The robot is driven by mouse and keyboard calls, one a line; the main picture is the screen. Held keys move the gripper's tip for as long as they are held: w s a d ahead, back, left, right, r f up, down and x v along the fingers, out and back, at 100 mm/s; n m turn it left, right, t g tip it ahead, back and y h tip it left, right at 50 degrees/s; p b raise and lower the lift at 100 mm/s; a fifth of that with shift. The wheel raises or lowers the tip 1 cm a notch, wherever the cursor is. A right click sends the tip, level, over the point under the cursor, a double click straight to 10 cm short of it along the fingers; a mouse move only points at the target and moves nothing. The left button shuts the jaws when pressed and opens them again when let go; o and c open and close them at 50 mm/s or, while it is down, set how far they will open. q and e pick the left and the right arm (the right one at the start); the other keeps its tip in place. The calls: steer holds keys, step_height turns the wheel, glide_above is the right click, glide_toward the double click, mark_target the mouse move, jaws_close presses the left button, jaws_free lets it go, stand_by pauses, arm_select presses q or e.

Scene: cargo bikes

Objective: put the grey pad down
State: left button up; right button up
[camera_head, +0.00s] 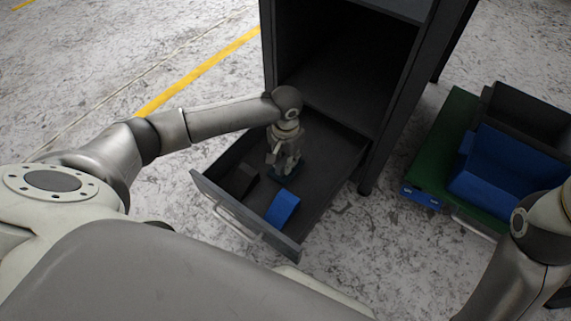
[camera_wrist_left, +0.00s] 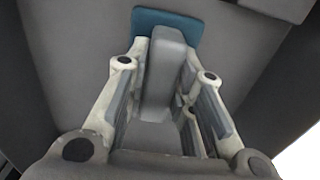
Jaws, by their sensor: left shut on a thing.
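My left gripper (camera_head: 287,168) reaches down into the open drawer (camera_head: 325,195) of a dark cabinet. It is shut on the grey pad (camera_wrist_left: 163,75), which shows between its two fingers in the left wrist view. In the head view the fingers mostly hide the pad. My right gripper is out of view.
In the drawer, a blue block (camera_head: 283,208) lies near the front and a black block (camera_head: 239,181) lies to the left. The cabinet's open compartment (camera_head: 345,60) is above. At right, a blue bin (camera_head: 500,175) and a dark bin stand on a green surface (camera_head: 437,150).

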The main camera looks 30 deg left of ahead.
arm_select(q)
steer(key=shift+f, duration=0.4)
steer(key=o, duration=0.9)
steer(key=shift+f, duration=0.1)
